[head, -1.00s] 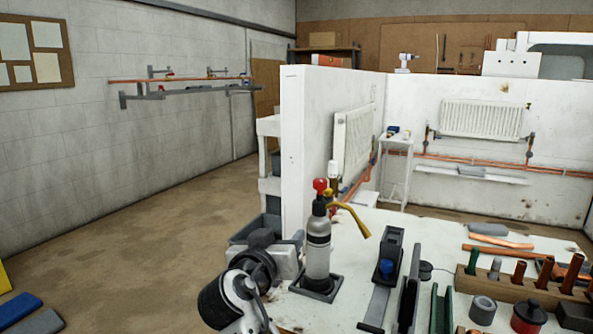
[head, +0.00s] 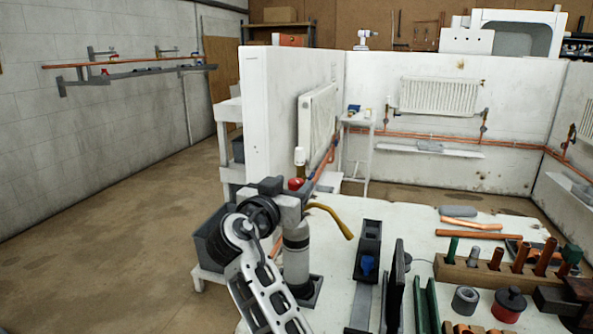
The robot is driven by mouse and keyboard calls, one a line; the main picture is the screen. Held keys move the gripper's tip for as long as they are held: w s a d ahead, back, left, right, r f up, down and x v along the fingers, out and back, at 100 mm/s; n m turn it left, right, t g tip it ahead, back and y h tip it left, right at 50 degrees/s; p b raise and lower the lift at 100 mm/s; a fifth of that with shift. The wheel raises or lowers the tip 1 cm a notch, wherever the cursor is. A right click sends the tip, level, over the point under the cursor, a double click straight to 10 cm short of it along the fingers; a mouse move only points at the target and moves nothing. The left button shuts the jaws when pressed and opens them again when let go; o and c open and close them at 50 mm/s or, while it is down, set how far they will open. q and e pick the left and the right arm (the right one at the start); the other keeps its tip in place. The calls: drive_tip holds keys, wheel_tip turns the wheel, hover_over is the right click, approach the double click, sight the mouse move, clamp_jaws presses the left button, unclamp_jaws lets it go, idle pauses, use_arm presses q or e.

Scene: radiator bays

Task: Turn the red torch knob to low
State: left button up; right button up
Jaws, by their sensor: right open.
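The torch (head: 297,252) is a grey and white cylinder standing upright in a dark square holder on the workbench. Its curved brass tube (head: 335,218) points to the right and down. The red torch knob (head: 296,184) shows at the top, partly hidden behind my gripper; its setting cannot be read. My right gripper (head: 301,196) is at the torch head, just in front of the knob, with its jaws open. I cannot tell whether it touches the knob. My left gripper is out of view.
The white workbench (head: 400,215) holds a dark stand with a blue part (head: 368,252), a wooden rack (head: 487,277) of pipe pieces and a red-and-black pot (head: 509,303). A white partition wall (head: 268,115) rises behind the torch. The floor at left is clear.

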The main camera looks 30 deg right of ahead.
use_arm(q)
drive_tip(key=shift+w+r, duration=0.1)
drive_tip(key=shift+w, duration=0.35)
use_arm(e)
drive_tip(key=shift+x, duration=1.35)
drive_tip(key=c, duration=0.9)
drive_tip(key=shift+s+n+t+y, duration=0.1)
drive_tip(key=shift+n+t+y, duration=0.3)
drive_tip(key=shift+n+t, duration=0.15)
drive_tip(key=shift+c, duration=0.2)
drive_tip(key=n+t+y+p, duration=0.2)
drive_tip(key=t+y, duration=0.1)
drive_tip(key=shift+r+n, duration=0.15)
drive_tip(key=shift+n, duration=0.2)
drive_tip(key=shift+t+y+p, duration=0.3)
drive_tip(key=shift+t, duration=0.05)
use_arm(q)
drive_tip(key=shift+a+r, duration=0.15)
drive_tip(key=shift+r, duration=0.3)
use_arm(e)
drive_tip(key=shift+n, duration=0.3)
